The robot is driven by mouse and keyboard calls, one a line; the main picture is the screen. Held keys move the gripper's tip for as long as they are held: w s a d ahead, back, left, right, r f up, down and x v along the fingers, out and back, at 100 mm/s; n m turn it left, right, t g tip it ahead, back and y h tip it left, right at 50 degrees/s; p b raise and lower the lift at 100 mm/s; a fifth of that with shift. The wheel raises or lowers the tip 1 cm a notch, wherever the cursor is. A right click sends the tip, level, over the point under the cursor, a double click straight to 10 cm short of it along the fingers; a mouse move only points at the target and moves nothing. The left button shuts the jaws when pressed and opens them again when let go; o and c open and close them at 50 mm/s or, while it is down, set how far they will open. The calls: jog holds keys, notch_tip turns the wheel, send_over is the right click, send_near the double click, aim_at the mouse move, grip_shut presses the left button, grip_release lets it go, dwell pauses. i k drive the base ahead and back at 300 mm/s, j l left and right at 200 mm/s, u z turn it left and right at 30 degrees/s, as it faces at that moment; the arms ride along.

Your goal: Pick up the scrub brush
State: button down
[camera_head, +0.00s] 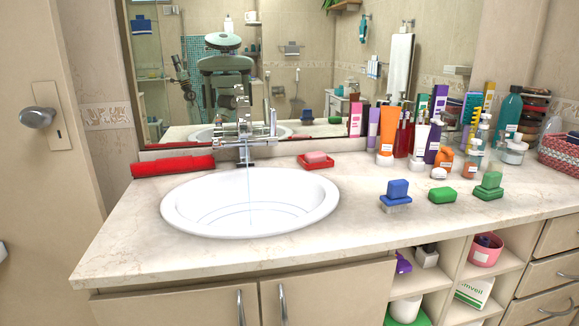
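A scrub brush (396,189) with a blue top and pale bristles beneath stands on the counter, right of the sink. Its bristle side faces down on the countertop, and the space around it is mostly open. My gripper does not show directly in this view. A reflection of my body shows in the mirror, but whether my gripper is open or shut cannot be made out there.
A green block (442,195) and a stacked green item (488,186) lie right of the brush. Several bottles and tubes, including an orange tube (387,131), stand behind. The white sink (250,203) has running water; a red soap dish (316,162) sits behind it.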

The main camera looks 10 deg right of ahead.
aim_at(396, 198)
jog(key=i+l+z, duration=0.1)
jog(key=i+z, duration=0.65)
jog(key=i, duration=0.55)
